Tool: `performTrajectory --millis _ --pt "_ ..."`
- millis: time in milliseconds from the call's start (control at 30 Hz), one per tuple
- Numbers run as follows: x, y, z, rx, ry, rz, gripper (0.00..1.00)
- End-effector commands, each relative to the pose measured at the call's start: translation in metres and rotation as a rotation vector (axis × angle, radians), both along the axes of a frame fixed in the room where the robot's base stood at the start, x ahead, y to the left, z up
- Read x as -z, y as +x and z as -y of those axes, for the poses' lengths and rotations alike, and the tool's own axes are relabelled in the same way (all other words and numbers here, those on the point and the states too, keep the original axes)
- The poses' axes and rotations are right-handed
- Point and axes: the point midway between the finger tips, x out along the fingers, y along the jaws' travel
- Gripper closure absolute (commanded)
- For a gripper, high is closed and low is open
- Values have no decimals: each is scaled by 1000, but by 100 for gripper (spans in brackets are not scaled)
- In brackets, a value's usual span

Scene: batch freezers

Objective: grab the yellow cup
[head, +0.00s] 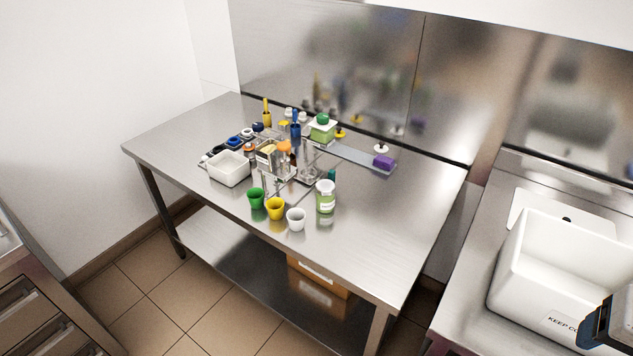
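The yellow cup (275,208) stands upright near the front edge of the steel table, between a green cup (256,198) on its left and a white cup (296,219) on its right. Its open top faces up. At the bottom right corner of the head view a dark blue and black part shows, cut off by the frame; it looks like part of my arm, and it is far from the yellow cup. I cannot make out my gripper's fingers.
A labelled jar (325,197) stands just behind the white cup. A white bin (229,168) and several bottles and small containers crowd the table's middle and back. The steel table (385,225) is bare at front right. A large white container (556,262) stands on the right counter.

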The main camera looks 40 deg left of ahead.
Motion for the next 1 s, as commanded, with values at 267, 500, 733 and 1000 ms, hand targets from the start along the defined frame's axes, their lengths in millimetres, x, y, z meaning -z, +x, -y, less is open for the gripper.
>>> performTrajectory --millis 267,500,733,1000 --pt "2 23 -9 -123 -76 -35 31" --pt "6 60 -29 -321 -202 -83 31" --pt "13 98 -57 -528 -332 -124 31" --pt "24 141 -102 -772 -488 -161 31"
